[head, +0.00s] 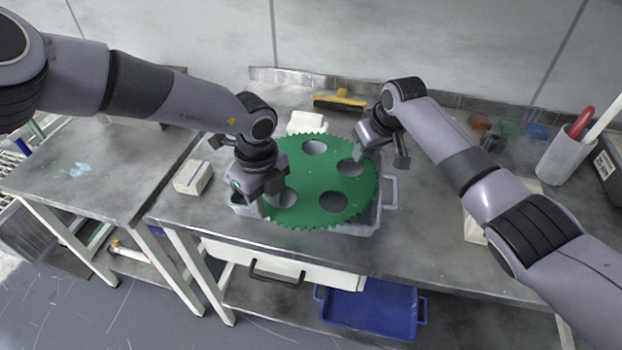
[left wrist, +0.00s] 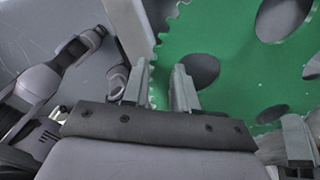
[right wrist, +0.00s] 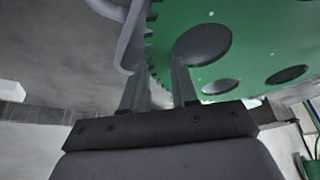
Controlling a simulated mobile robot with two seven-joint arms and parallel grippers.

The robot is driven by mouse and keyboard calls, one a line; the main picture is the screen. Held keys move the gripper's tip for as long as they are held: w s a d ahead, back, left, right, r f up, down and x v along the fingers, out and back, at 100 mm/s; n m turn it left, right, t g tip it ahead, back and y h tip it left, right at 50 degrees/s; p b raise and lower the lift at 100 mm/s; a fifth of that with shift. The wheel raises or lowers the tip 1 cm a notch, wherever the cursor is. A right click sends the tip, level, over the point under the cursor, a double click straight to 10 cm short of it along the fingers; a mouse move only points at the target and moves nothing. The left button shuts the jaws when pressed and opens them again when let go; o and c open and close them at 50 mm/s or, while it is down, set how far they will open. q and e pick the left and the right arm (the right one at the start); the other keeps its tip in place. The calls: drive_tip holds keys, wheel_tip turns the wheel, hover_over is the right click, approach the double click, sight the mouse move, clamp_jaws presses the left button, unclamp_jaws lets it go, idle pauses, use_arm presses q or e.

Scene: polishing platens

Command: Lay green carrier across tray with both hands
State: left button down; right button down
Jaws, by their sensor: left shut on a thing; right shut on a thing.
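The green carrier (head: 312,184) is a toothed disc with several round holes. It lies over the grey tray (head: 368,222), whose rim and right handle show beyond the disc; I cannot tell whether the two touch. My left gripper (head: 262,200) is shut on the carrier's left edge, and the green plate fills much of the left wrist view (left wrist: 225,50). My right gripper (head: 372,152) is shut on the carrier's upper right edge, beside a hole, as the right wrist view (right wrist: 245,30) shows. Much of the tray is hidden under the carrier.
A small whitish box (head: 193,178) stands left of the tray. A yellow-and-black brush (head: 340,102) and a white block (head: 306,122) lie behind. A cup with tools (head: 563,160) stands at the right. A blue bin (head: 372,308) is on the lower shelf.

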use_arm(q)
drive_tip(key=c, duration=0.9)
unclamp_jaws()
drive_tip(key=shift+a, duration=0.1)
use_arm(e)
drive_tip(key=c, duration=0.9)
unclamp_jaws()
drive_tip(key=shift+d, duration=0.1)
drive_tip(key=shift+o, duration=0.2)
use_arm(q)
drive_tip(key=shift+r, duration=0.1)
drive_tip(key=shift+r, duration=0.4)
use_arm(e)
drive_tip(key=shift+s+r, duration=0.1)
drive_tip(key=shift+r, duration=0.25)
use_arm(q)
wheel_tip(320, 180, up, 11)
use_arm(e)
drive_tip(key=v, duration=1.1)
drive_tip(key=shift+r, duration=0.2)
